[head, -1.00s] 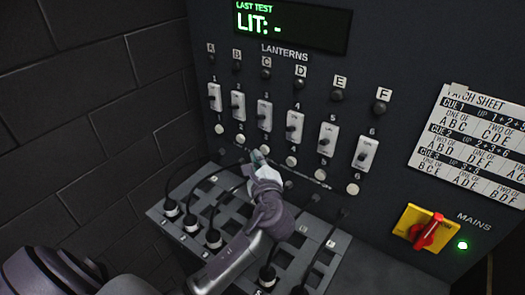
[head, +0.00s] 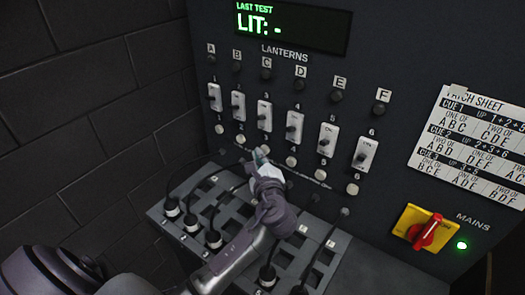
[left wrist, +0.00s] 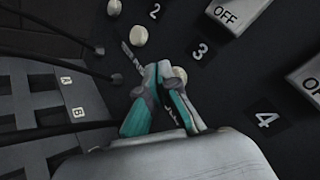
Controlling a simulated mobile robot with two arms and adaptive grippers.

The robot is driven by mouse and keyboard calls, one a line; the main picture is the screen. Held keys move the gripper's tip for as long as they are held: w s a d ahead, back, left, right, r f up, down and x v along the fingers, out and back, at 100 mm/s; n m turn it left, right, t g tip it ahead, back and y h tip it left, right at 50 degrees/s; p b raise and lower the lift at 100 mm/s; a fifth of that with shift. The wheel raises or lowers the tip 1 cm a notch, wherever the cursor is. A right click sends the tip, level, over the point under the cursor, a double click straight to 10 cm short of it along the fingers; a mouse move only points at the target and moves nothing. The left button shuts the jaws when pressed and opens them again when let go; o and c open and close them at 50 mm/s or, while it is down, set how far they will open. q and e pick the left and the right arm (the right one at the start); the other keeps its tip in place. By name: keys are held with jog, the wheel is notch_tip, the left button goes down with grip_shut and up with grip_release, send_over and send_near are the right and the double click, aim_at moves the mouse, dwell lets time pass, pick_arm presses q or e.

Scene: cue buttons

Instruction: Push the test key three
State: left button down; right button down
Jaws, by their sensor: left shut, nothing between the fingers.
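Test key three is the round pale button (head: 265,149) under the third switch, in a slanting row of similar keys. In the left wrist view, key three (left wrist: 180,73) shows beside the label 3, right at my fingertips and partly covered by them. My left gripper (head: 260,157) is shut and empty, its tips just below and in front of key three in the head view. Its teal-and-grey fingers (left wrist: 165,78) are together in the left wrist view. I cannot tell whether they touch the key. My right gripper is not in view.
Above the keys are rocker switches (head: 264,115), lantern lamps and a display (head: 292,24) reading "LIT: -". Below is a sloping patch shelf (head: 325,262) with black cables. A patch sheet (head: 470,145) and a red-and-yellow mains switch (head: 425,230) with a green light are at right.

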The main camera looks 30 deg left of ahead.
pick_arm(q)
jog(key=shift+w, duration=0.2)
jog(key=shift+s, duration=0.1)
jog(key=shift+s+p, duration=0.4)
jog(key=shift+s, duration=0.15)
jog(key=s+p, duration=0.2)
jog(key=s, duration=0.4)
jog(key=shift+a, duration=0.25)
dwell(0.6)
